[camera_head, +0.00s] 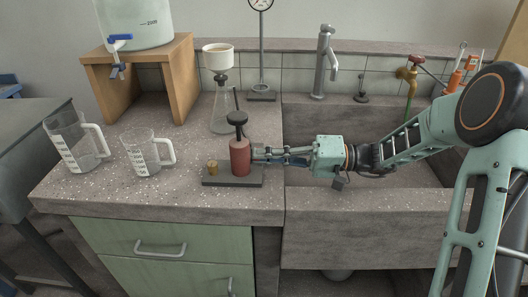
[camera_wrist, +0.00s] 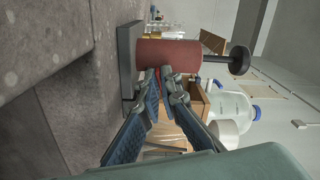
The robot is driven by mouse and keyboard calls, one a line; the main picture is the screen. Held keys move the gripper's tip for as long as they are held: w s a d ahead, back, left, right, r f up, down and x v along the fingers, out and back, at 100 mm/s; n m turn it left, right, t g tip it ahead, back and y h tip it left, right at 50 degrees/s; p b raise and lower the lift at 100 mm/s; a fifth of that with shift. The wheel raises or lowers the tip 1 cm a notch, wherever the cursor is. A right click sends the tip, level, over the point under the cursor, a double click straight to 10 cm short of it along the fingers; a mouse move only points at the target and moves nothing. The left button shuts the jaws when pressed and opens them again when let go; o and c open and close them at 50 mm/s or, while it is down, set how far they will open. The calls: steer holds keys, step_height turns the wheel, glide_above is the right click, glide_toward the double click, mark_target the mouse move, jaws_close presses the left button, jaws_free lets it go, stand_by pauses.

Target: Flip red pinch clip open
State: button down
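I cannot make out a thing that is clearly a red pinch clip. A red upright cylinder (camera_head: 240,157) with a black knob (camera_head: 236,118) on top stands on a dark base plate (camera_head: 222,183) near the bench front. In the wrist view the red cylinder (camera_wrist: 165,56) lies sideways across the picture, its knob (camera_wrist: 240,60) to the right. My gripper (camera_head: 256,153) reaches in from the right at the cylinder's side. In the wrist view my gripper (camera_wrist: 163,74) has its fingertips together, close beside the cylinder and not around it. Whether they touch is unclear.
A small brass piece (camera_head: 212,167) stands on the same plate. Two measuring jugs (camera_head: 147,158) are at the left. A flask with a white funnel (camera_head: 221,105) stands behind. The sink (camera_head: 320,112) lies right, with a grey tap (camera_head: 325,62) and a red-handled brass tap (camera_head: 409,75).

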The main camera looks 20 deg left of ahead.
steer(key=r+m+p, duration=0.1)
steer(key=m+p, duration=0.1)
steer(key=p, duration=0.1)
steer(key=shift+m, duration=0.3)
steer(key=m+p, duration=0.3)
steer(key=p, duration=0.1)
steer(key=shift+r+m, duration=0.4)
steer(key=shift+m+p, duration=0.85)
steer(key=shift+m, duration=0.35)
steer(key=c, duration=2.4)
jaws_free()
steer(key=shift+w+d, duration=0.1)
steer(key=v, duration=1.2)
steer(key=shift+f, duration=0.1)
